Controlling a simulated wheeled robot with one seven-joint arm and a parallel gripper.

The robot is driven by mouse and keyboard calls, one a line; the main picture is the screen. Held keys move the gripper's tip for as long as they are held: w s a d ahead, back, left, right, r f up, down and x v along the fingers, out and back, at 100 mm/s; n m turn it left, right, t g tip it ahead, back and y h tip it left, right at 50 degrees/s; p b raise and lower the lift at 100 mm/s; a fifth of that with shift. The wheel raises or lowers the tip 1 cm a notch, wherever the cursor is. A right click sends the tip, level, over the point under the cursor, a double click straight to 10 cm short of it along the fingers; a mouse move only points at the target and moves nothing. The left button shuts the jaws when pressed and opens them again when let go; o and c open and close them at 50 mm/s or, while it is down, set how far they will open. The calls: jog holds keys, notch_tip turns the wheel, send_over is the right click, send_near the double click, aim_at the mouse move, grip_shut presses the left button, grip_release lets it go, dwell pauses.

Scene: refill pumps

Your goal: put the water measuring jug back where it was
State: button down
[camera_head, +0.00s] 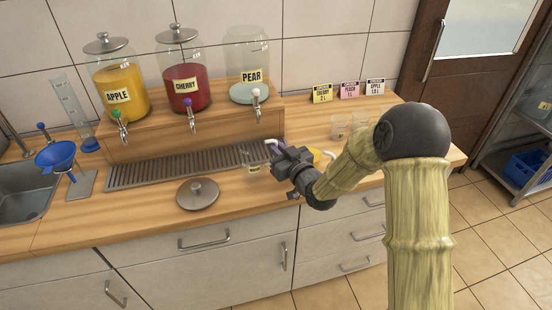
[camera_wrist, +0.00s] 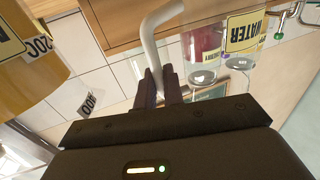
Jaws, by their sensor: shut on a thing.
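The water measuring jug (camera_head: 254,158) is clear, with a small label, and shows just left of my gripper near the right end of the drip tray. In the wrist view its "WATER" label (camera_wrist: 247,27) reads upside down. My gripper (camera_head: 274,154) is shut on a white curved handle (camera_wrist: 150,50), which appears to be the jug's. The fingertips (camera_wrist: 160,82) close around the handle's lower part in the wrist view. I cannot tell whether the jug touches the surface below it. Its far side is partly lost against the background.
A yellow-filled container (camera_wrist: 28,55) is close beside my gripper. Clear glasses (camera_head: 338,127) stand behind my arm. Apple (camera_head: 120,92), cherry (camera_head: 186,88) and pear (camera_head: 246,62) dispensers stand on a wooden step above the drip tray (camera_head: 170,170). A metal lid (camera_head: 198,194) lies in front.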

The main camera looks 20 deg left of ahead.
jog(key=shift+f, duration=2.1)
jog(key=shift+f, duration=0.1)
jog(key=c, duration=1.5)
grip_release()
jog(key=shift+d, duration=0.1)
jog(key=b+v, duration=0.2)
jog(key=v, duration=1)
